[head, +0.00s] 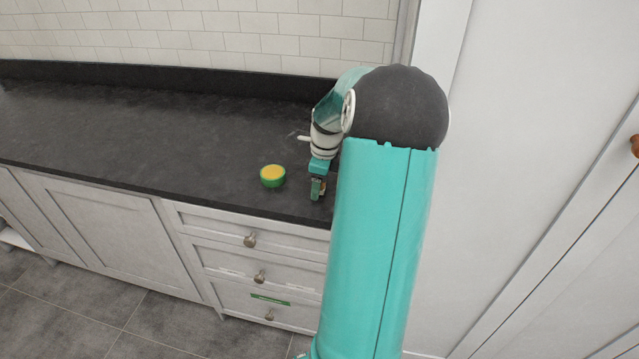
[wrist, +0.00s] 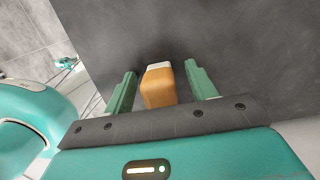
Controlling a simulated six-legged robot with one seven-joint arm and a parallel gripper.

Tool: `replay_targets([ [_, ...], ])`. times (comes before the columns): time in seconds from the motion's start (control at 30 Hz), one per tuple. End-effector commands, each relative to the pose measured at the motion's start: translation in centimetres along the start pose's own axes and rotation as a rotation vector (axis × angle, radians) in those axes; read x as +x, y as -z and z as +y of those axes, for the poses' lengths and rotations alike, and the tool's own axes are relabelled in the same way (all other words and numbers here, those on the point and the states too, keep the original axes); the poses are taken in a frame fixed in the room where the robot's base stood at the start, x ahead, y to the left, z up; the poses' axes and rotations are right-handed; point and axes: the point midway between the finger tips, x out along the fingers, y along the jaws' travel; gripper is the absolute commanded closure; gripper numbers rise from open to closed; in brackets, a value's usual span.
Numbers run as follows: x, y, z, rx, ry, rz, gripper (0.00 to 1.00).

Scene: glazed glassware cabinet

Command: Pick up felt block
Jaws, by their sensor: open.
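The felt block (wrist: 158,86) shows in the wrist view as a small orange-brown block with a pale far end, on the dark counter. My gripper (wrist: 162,82) is open, with one green finger on each side of the block. A gap shows between the block and each finger, wider on the right. In the head view my gripper (head: 317,194) points down at the counter's front edge, and the block there is largely hidden by it. I cannot tell how far the fingertips are above the counter.
A green round container with a yellow top (head: 272,176) stands on the dark counter (head: 150,130), left of my gripper. The counter further left is clear. White drawers (head: 250,262) are below, a tiled wall (head: 200,35) behind and a tall white panel (head: 500,180) to the right.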

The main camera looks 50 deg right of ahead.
Motion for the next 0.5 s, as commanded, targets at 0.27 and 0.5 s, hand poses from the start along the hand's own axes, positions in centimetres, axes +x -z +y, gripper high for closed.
replay_targets([
  [0.27,-0.05,-0.02,0.02,0.0,0.0,0.0,0.81],
  [0.5,-0.07,-0.03,0.02,-0.001,0.0,0.0,0.92],
])
